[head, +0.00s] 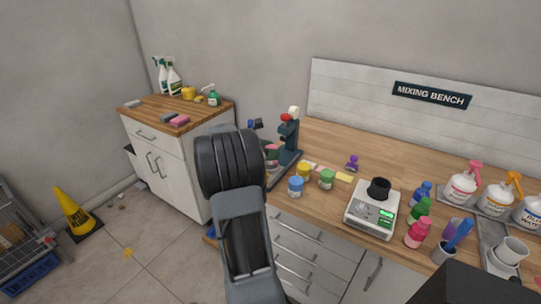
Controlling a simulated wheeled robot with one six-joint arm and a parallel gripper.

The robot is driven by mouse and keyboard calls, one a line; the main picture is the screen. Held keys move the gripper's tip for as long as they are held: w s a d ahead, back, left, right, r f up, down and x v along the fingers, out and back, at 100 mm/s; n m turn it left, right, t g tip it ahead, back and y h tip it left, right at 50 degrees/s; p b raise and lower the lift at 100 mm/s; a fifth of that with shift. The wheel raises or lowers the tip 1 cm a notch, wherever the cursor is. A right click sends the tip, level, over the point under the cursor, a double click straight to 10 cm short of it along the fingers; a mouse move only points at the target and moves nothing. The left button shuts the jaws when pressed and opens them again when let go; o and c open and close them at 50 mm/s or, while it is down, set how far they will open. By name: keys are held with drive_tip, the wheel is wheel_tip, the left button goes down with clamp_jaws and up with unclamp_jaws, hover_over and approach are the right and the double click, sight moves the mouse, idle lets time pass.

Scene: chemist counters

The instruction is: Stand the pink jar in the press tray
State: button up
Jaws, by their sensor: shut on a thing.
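The green press (290,135) with a red knob stands at the left end of the mixing bench. Its dark base and tray (284,172) are partly covered by my arm. A small pink patch (272,148), perhaps the pink jar, shows just right of my arm's dark wrist, in front of the press. A green patch shows just under it. I cannot tell whether the pink thing is held or stands in the tray. My gripper's jaws are hidden behind my own arm.
Blue (296,186), yellow (304,170) and green (326,179) jars stand close right of the press. A white scale (372,212) holds a black cup. Several bottles crowd the bench's right end. A yellow floor cone (74,213) stands far left.

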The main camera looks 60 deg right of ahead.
drive_tip(key=shift+f, duration=0.9)
drive_tip(key=shift+c, duration=0.4)
drive_tip(key=o, duration=1)
drive_tip(key=v, duration=1.2)
drive_tip(key=s+a+f+m+t+y, duration=0.2)
drive_tip(key=a+m+t+y, duration=0.1)
drive_tip(key=a, duration=0.8)
drive_tip(key=s+a+f+m+t+y, duration=0.2)
drive_tip(key=a+m+t+y, duration=0.2)
drive_tip(key=a, duration=0.8)
drive_tip(key=s+a+f+m+t+y, duration=0.1)
drive_tip(key=s+a+m+t+y, duration=0.2)
drive_tip(key=a, duration=0.8)
drive_tip(key=shift+a+f+m+t+y, duration=0.25)
drive_tip(key=shift+f+m+t+y, duration=0.25)
drive_tip(key=shift+y, duration=0.3)
drive_tip(key=shift+s+r, duration=0.1)
drive_tip(key=shift+r, duration=0.05)
